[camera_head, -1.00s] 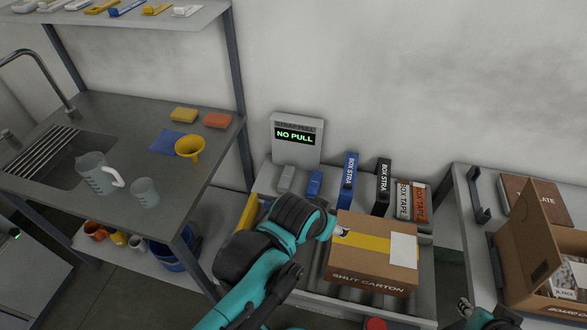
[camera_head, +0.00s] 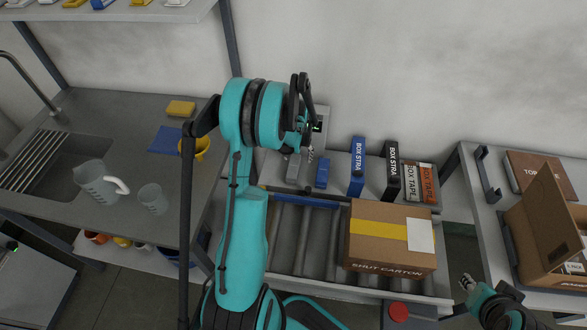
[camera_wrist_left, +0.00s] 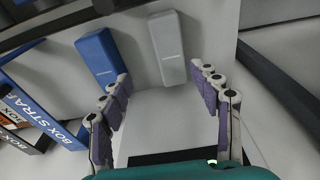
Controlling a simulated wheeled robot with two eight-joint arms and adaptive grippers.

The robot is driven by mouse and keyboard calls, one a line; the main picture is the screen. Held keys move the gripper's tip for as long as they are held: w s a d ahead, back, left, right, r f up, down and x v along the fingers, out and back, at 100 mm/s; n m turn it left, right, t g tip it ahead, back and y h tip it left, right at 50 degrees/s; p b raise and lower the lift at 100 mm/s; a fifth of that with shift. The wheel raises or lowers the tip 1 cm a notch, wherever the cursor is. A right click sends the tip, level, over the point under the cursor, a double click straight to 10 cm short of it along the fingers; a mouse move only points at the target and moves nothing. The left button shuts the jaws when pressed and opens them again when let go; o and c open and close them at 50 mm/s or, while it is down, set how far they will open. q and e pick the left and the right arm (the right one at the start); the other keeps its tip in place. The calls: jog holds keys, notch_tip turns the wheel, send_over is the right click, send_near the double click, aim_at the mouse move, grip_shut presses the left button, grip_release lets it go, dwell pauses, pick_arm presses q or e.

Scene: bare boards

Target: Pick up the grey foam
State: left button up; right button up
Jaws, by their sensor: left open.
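The grey foam block (camera_head: 293,167) lies on the ledge behind the rollers, left of a blue block (camera_head: 322,174). In the left wrist view the grey foam (camera_wrist_left: 168,48) lies ahead, beyond the fingertips, with the blue block (camera_wrist_left: 101,56) to its left. My left gripper (camera_head: 303,150) is over the ledge by the grey foam and covers part of that area in the head view. In the wrist view its fingers (camera_wrist_left: 163,80) are spread wide with nothing between them. My right gripper (camera_head: 467,283) is at the lower right, away from the foam; its jaws are too small to read.
A blue strap box (camera_head: 357,167), a black strap box (camera_head: 391,172) and tape boxes (camera_head: 419,183) stand right of the foam. A shut carton (camera_head: 388,246) sits on the rollers (camera_head: 304,243). The display unit (camera_head: 323,120) behind is partly covered by my left gripper.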

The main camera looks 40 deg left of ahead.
aim_at(294, 166)
pick_arm(q)
jog(key=f, duration=0.2)
jog(key=a+f+b, duration=0.1)
jog(key=f, duration=0.1)
jog(key=shift+f, duration=0.15)
jog(key=f+b, duration=0.1)
jog(key=f, duration=0.1)
jog(key=a+f+b, duration=0.1)
jog(key=f, duration=0.2)
jog(key=shift+w+f+b, duration=0.1)
jog(key=shift+w+b, duration=0.05)
jog(key=shift+b, duration=0.15)
jog(key=shift+c, duration=0.9)
jog(key=c, duration=0.7)
